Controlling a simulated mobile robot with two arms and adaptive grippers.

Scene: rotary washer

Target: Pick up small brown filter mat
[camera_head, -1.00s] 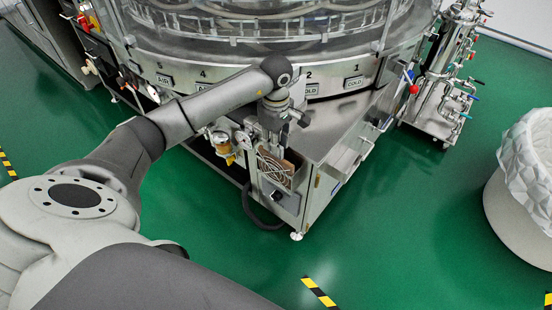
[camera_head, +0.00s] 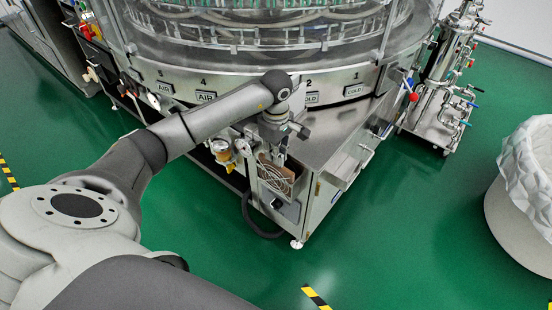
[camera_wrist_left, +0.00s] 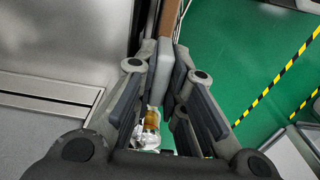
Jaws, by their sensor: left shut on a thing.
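The small brown filter mat (camera_head: 272,172) is at the fan opening on the front corner of the washer's steel cabinet, with the wire fan guard (camera_head: 276,189) right by it. My left gripper (camera_head: 277,156) is above it, pointing down. In the left wrist view my gripper (camera_wrist_left: 172,62) is shut on the mat's edge, and the mat shows as a narrow brown strip (camera_wrist_left: 167,18) beyond the fingertips. Most of the mat is hidden there. I cannot tell if it is clear of its slot. My right gripper is not in view.
The round glass-walled washer (camera_head: 270,45) stands behind the cabinet. A gauge with an amber bowl (camera_head: 221,150) is left of the gripper. A steel pipe stand (camera_head: 440,90) and a white lined bin (camera_head: 525,190) are at right. Green floor in front is free.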

